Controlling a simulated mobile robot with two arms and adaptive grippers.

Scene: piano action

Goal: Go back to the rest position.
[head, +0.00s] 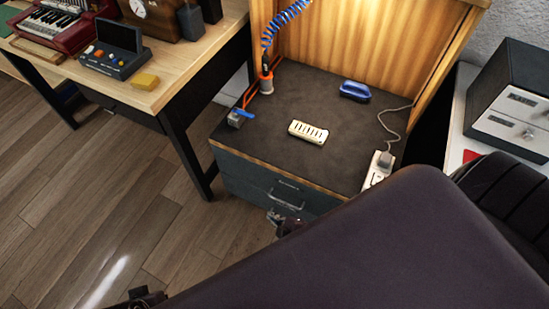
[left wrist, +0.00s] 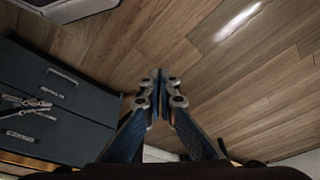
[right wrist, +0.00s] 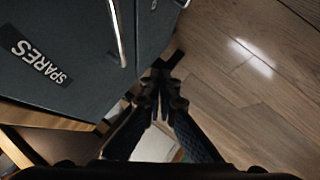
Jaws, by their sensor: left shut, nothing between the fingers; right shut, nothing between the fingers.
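My right gripper (head: 275,215) shows small in the head view, low beside the front of the dark drawer unit (head: 265,190); my dark arm covers the lower right. In the right wrist view its fingers (right wrist: 161,68) are together and empty, close to the drawer front. My left gripper's fingers (left wrist: 158,76) are together and empty above the wooden floor in the left wrist view. In the head view only a dark piece at the bottom edge, left of centre, could belong to the left gripper.
On the drawer unit lie a cream slotted block (head: 308,132), a blue object (head: 355,91) and a power strip (head: 378,168). A wooden desk (head: 150,95) stands left and a grey device (head: 510,97) right. Open wooden floor (head: 100,210) lies in front of the desk.

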